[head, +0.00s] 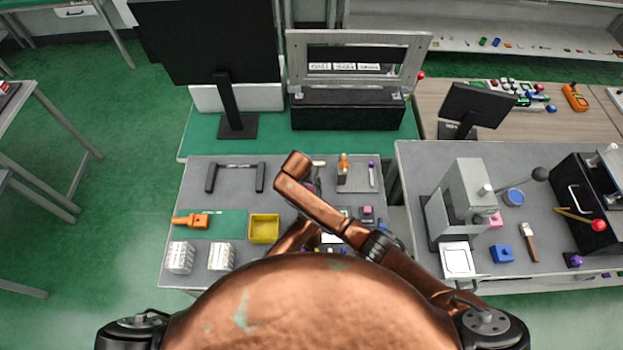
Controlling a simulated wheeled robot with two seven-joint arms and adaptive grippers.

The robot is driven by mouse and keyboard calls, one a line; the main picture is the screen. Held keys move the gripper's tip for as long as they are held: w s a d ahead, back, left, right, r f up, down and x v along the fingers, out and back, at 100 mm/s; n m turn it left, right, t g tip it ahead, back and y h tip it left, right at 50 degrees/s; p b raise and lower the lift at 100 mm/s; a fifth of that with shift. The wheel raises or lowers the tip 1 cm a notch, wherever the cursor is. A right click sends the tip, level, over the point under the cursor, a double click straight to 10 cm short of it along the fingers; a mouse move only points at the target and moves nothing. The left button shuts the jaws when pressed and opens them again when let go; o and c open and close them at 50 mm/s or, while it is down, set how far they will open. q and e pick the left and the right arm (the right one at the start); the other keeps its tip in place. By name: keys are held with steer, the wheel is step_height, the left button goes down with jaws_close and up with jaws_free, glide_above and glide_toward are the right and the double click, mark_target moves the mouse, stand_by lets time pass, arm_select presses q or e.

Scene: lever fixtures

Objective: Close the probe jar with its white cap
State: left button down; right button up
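I cannot make out the probe jar or its white cap for certain. A small orange-topped item (343,166) stands on a light plate at the back right of the middle table. A round blue item (513,197) is on the right table; at this size I cannot tell whether it is a jar. My copper arm links cross the right part of the middle table and hide part of its surface. Neither gripper can be seen.
The middle table (205,172) holds a black handle (235,166), a yellow bin (264,229), an orange tool (190,221) and white blocks (180,257). A grey press (464,200) stands on the right table. Monitors (205,40) and a framed panel stand behind.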

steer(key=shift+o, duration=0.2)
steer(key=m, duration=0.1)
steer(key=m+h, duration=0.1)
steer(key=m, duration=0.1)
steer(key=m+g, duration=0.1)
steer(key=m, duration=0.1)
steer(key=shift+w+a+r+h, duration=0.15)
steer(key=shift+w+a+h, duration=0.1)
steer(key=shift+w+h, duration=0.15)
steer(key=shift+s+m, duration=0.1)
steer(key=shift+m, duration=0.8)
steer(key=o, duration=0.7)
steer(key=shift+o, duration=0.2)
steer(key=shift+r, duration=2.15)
